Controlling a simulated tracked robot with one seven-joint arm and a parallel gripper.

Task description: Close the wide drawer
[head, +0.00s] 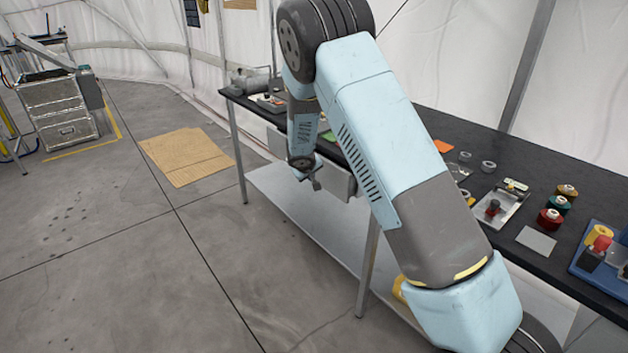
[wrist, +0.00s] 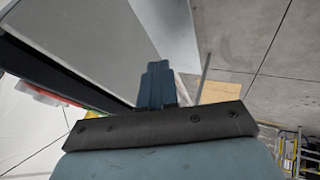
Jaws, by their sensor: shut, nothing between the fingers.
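The wide drawer (head: 338,181) is a light grey box under the dark worktop. My forearm and gripper hide part of its front, and I cannot tell how far out it stands. A large grey panel, probably the drawer (wrist: 88,28), fills the upper left of the wrist view. My gripper (head: 316,184) hangs in front of the drawer's front, fingers together and empty. In the wrist view the closed blue-grey fingers (wrist: 157,68) point up beside the panel's edge. I cannot tell whether they touch it.
The dark workbench (head: 470,145) carries spools, a metal tray (head: 500,207) and a blue tray (head: 590,262). A pale lower shelf (head: 300,215) and bench legs stand below. A cardboard sheet (head: 187,156) lies on the floor. The floor at left is mostly clear.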

